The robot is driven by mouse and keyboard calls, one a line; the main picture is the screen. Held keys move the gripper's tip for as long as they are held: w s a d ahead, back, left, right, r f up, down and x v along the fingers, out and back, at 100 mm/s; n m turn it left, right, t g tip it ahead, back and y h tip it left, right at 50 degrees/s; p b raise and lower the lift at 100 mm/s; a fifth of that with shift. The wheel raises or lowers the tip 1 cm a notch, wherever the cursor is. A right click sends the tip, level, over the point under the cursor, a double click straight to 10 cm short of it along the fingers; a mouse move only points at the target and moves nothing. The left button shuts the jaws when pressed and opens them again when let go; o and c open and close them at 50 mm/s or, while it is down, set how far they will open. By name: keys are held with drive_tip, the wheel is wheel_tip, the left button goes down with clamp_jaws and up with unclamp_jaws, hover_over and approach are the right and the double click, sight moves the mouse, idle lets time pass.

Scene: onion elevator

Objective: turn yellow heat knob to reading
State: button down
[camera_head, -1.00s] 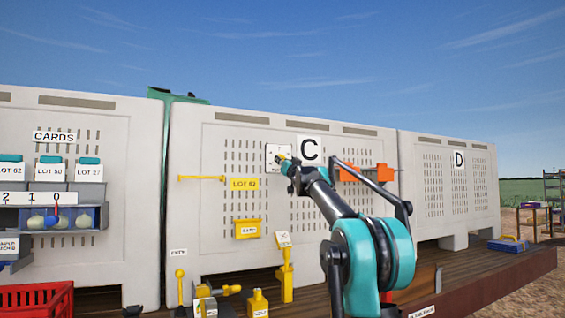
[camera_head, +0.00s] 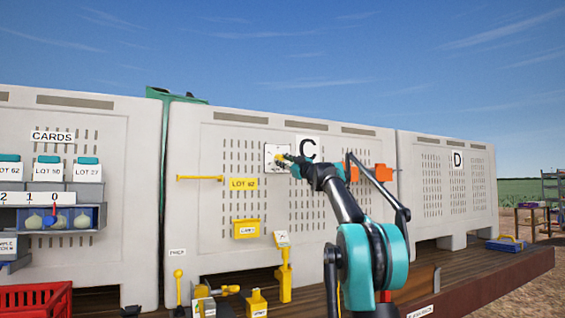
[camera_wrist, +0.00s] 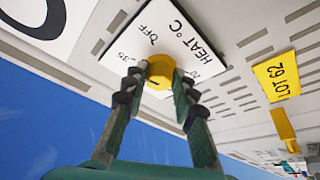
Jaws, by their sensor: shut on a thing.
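The yellow heat knob (camera_wrist: 160,70) sits on a white dial plate (camera_wrist: 184,35) marked "HEAT °C", with "OFF", "35" and "20" readable around it in the wrist view. My gripper (camera_wrist: 160,88) has its two dark green fingers shut on the knob, one on each side. In the head view the plate (camera_head: 270,152) is on the front of crate C, left of the letter. There my gripper (camera_head: 282,160) reaches the plate and largely covers the knob. The knob's pointer and exact reading cannot be made out.
A yellow "LOT 62" card (camera_head: 243,184) and a yellow bar (camera_head: 200,178) are on the crate left of the dial. An orange fitting (camera_head: 383,173) is right of my arm. Yellow posts (camera_head: 285,272) stand below on the wooden deck (camera_head: 480,275).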

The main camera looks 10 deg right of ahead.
drive_tip(key=shift+n+g+y, duration=0.3)
drive_tip(key=shift+n+g, duration=0.2)
drive_tip(key=shift+n, duration=0.9)
drive_tip(key=c, duration=1.2)
unclamp_jaws()
drive_tip(key=shift+d, duration=0.1)
drive_tip(key=v, duration=1.2)
drive_tip(key=shift+r, duration=0.1)
